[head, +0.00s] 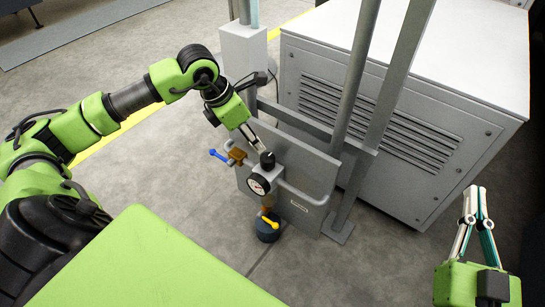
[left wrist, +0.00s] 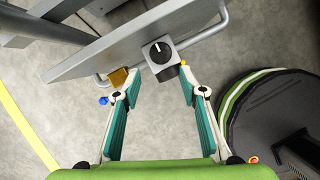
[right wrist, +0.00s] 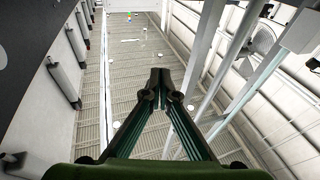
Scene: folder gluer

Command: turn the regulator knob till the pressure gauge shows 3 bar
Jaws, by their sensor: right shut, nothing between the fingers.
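The regulator is a grey block with a black knob (head: 267,159) on top and a round white pressure gauge (head: 258,184) on its front. The gauge's needle is too small to read. My left gripper (head: 256,146) is just above the knob, pointing down at it. In the left wrist view its fingers (left wrist: 160,74) are spread apart, with the knob (left wrist: 160,51) showing beyond them, a white mark on its top. I cannot tell whether a finger touches it. My right gripper (head: 474,192) is shut and empty at the far right; it also shows in the right wrist view (right wrist: 160,76).
The regulator is mounted on a grey panel (head: 312,165) beside upright posts. A blue-handled brass valve (head: 237,155) is left of it and a yellow lever (head: 270,221) below. A large louvred cabinet (head: 400,130) stands behind.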

